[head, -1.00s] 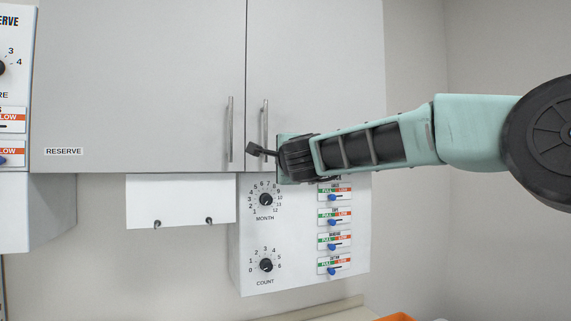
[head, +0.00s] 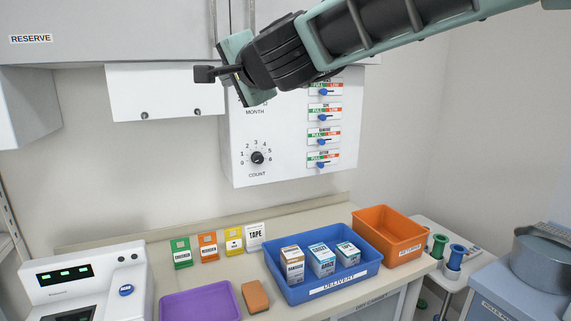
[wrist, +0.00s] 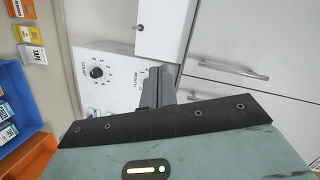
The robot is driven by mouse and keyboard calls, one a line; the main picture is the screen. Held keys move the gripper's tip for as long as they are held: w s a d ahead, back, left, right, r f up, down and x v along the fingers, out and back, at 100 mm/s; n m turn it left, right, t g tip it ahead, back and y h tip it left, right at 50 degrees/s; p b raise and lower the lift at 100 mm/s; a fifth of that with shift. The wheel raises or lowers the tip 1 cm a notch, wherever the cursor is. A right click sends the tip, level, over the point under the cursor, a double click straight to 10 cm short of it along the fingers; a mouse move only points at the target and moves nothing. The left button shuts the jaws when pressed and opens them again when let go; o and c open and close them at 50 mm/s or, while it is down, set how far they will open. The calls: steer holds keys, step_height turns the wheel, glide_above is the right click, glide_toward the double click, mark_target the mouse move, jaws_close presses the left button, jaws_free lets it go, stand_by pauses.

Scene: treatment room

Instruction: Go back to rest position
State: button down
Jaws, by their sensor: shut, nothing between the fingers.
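My arm reaches in from the upper right and hides the MONTH dial in the head view. I cannot tell whether the fingers touch the panel.
The grey RESERVE cabinet (head: 120,35) hangs above. A pot (head: 545,258) stands at the right.

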steer(key=s+d+f+n+g+h+b, duration=0.15)
steer(key=s+f+n+g, duration=0.3)
steer(key=s+f, duration=0.45)
steer(key=s+d+f+n+g+y, duration=0.1)
steer(key=s+d+f+n+g, duration=0.2)
steer(key=s+f+n, duration=0.5)
steer(key=s+d+f+n+g+h+b, duration=0.1)
steer(key=s+d+f+g+h, duration=0.5)
steer(key=s+d+f, duration=1.2)
steer(key=d+n+h, duration=0.1)
steer(key=d+h, duration=0.1)
steer(key=shift+s+d+f, duration=0.15)
steer(key=shift+d+f, duration=0.15)
steer(key=shift+d, duration=0.1)
steer(key=shift+a, duration=0.15)
